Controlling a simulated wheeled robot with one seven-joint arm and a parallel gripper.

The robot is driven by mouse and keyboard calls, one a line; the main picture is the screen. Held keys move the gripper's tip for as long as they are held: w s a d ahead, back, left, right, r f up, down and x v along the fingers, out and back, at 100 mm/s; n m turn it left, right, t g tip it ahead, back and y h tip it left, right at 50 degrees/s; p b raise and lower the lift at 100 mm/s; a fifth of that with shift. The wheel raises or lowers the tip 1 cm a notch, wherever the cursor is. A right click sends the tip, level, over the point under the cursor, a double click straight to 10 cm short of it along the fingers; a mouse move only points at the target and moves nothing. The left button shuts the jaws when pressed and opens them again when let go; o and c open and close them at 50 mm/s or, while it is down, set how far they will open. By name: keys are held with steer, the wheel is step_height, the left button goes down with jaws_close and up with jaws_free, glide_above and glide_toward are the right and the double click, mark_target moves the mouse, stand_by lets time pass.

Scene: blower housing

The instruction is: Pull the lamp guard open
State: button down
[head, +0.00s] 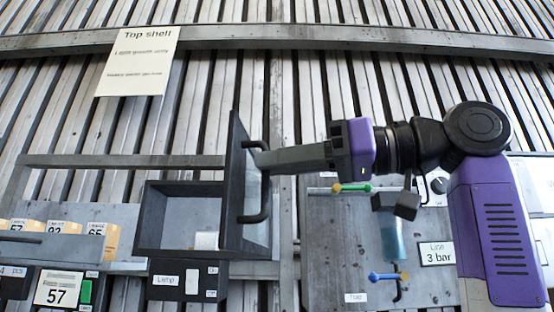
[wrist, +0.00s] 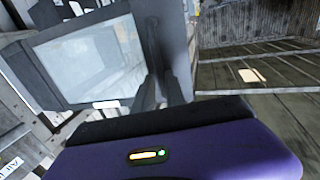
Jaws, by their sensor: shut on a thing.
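The lamp guard (head: 234,185) is a dark-framed panel with a pale pane, standing swung out from the right side of the dark lamp box (head: 165,250). In the head view I see it at a steep angle, with the box front uncovered. A small pale block (head: 206,240) shows inside the box. A black bar handle (head: 257,214) is on the guard's right face. My gripper (head: 267,160) reaches in from the right and is shut on this handle. In the wrist view my gripper's dark fingers (wrist: 165,88) meet the handle, and the exact contact is partly hidden.
A "Lamp" label plate (head: 178,281) is below the box. Numbered bins (head: 62,233) stand at left. A "Top shelf" notice (head: 140,62) hangs above.

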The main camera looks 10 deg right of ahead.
steer(key=c, duration=1.6)
jaws_free()
steer(key=shift+w+d+m+t, duration=0.3)
steer(key=shift+w+d, duration=0.1)
steer(key=shift+w, duration=0.2)
steer(key=shift+c, duration=0.2)
steer(key=shift+o, duration=0.7)
steer(key=shift+w+f, duration=0.1)
steer(key=shift+w, duration=0.1)
steer(key=shift+s+a, duration=0.1)
steer(key=shift+s, duration=0.05)
steer(key=shift+s+a, duration=0.1)
steer(key=b+v, duration=0.2)
steer(key=v, duration=0.5)
steer(key=shift+s+d, duration=0.2)
steer(key=shift+d, duration=0.15)
